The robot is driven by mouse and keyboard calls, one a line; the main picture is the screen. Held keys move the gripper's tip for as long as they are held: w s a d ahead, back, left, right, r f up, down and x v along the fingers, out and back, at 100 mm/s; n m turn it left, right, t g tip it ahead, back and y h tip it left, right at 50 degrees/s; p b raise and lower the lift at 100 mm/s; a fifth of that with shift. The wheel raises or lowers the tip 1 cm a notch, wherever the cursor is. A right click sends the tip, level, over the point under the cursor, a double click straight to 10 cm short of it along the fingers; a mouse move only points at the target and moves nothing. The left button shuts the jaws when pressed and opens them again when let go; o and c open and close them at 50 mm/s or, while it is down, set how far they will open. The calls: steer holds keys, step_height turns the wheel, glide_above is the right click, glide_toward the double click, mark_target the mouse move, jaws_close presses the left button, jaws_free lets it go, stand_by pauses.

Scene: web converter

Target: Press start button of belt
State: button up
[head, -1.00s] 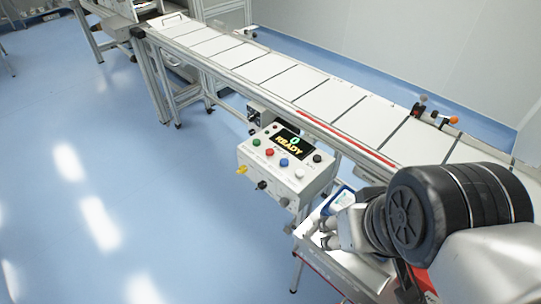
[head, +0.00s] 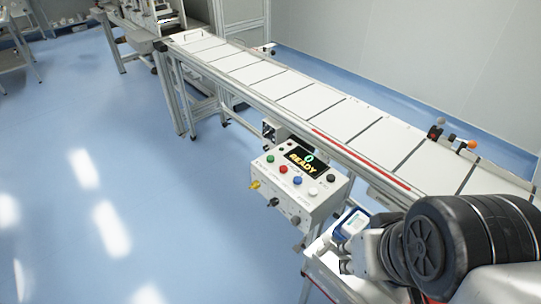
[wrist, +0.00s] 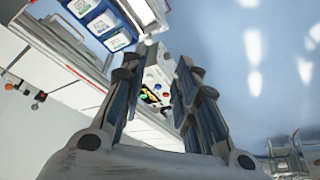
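The belt's control box (head: 318,204) is white and hangs at the belt's side in the head view. Its small screen (head: 306,163) reads "0 READY". Its face carries a green button (head: 270,159), a red button (head: 283,169), a blue button (head: 297,180), a white button (head: 312,191) and a black one (head: 331,178). No readable label marks a start button. My gripper (wrist: 167,55) is open and empty in the wrist view. The control box (wrist: 158,76) shows between and beyond its fingers, partly hidden by them. The gripper is apart from the box.
The belt (head: 313,98) runs from the upper left to the right. A blue-and-white item (head: 352,223) lies on a side table beside my arm. Blue labelled bins (wrist: 102,24) show in the wrist view. Open blue floor (head: 150,190) lies left of the box.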

jaws_close()
stand_by(1.4)
